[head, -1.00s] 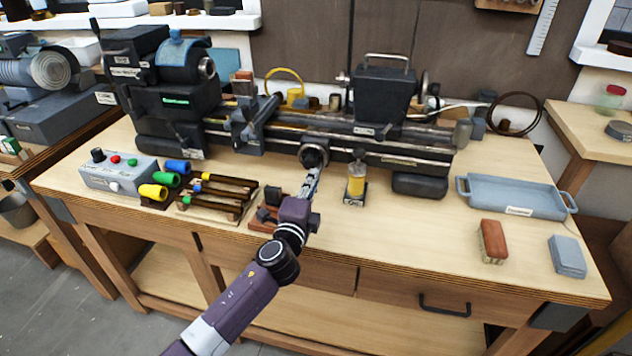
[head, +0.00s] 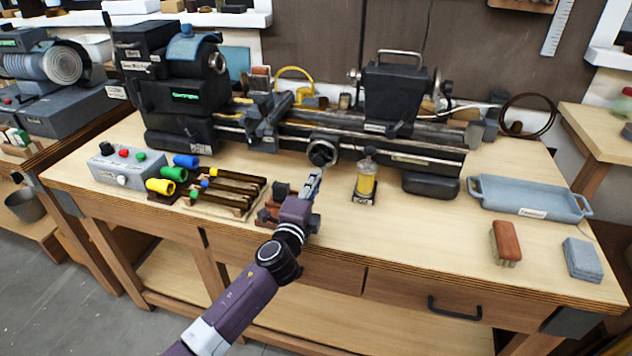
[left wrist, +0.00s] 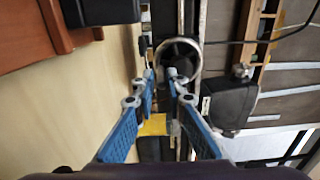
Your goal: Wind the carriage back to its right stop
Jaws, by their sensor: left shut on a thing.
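The lathe carriage (head: 264,122) sits on the bed rails, left of the middle and close to the headstock. The dark round handwheel (head: 322,152) is on the bed's front; in the left wrist view it shows as a dark disc with a pale ring (left wrist: 180,58). My left gripper (head: 316,174) reaches up to the handwheel's lower edge from the front, its fingers on either side of a small part there. In the left wrist view its fingertips (left wrist: 163,82) stand just in front of the wheel. The gripped part itself is mostly hidden. My right gripper is not in view.
The tailstock (head: 392,95) stands to the right on the bed. A yellow oil bottle (head: 366,183) stands close right of my gripper. Dark bars on a rack (head: 225,190) and a control box (head: 125,165) lie left.

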